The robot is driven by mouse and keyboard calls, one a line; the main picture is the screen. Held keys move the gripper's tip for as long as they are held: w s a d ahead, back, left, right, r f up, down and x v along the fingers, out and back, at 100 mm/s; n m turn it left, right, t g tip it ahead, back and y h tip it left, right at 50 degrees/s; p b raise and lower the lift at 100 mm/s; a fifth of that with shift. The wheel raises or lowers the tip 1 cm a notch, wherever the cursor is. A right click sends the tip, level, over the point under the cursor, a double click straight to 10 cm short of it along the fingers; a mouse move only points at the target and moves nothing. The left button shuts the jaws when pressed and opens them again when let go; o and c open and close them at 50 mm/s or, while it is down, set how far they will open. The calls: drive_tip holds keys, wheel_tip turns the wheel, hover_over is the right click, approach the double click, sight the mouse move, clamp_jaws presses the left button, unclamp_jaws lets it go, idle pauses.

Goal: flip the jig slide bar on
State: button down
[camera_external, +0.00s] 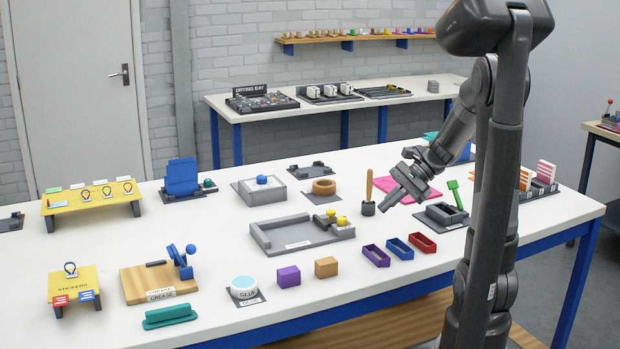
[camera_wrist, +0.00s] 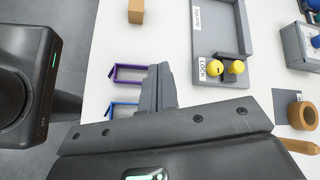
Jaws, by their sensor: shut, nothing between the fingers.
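The grey jig (camera_external: 275,243) lies on the white table, a shallow tray with raised walls and a label on its front. Two yellow knobs (camera_external: 333,218) stand at its right end. In the wrist view the jig (camera_wrist: 244,30) shows at the top, with the yellow knobs (camera_wrist: 226,68) side by side next to a "LOCK" label. The bar itself is hard to tell apart from the grey body. My gripper (camera_external: 385,209) is shut and empty, above the table to the right of the jig. Its fingers also show in the wrist view (camera_wrist: 158,80), apart from the knobs.
Purple (camera_external: 376,256), blue (camera_external: 399,249) and red (camera_external: 423,243) small trays lie in front of my gripper. A wooden-handled tool (camera_external: 369,190) stands upright close by. A grey base with a green lever (camera_external: 456,194) is to the right. A wooden ring (camera_external: 324,187) lies behind the jig.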

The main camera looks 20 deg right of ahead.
drive_tip(key=w+d+f+m+t+y, duration=0.1)
drive_tip(key=w+d+f+m+t, duration=0.1)
drive_tip(key=w+m, duration=0.1)
drive_tip(key=w+d+f+m+t+y, duration=0.1)
drive_tip(key=w+d+m, duration=0.2)
drive_tip(key=w+d+f+m+t+y, duration=0.2)
drive_tip(key=w+d+m, duration=0.1)
drive_tip(key=shift+w+d+f+t, duration=0.25)
drive_tip(key=shift+f+t, duration=0.05)
drive_tip(key=shift+w+d+f+m+t, duration=0.2)
drive_tip(key=shift+w+d+m+t, duration=0.1)
drive_tip(key=shift+d+m, duration=0.1)
drive_tip(key=shift+a, duration=0.1)
drive_tip(key=x, duration=1.4)
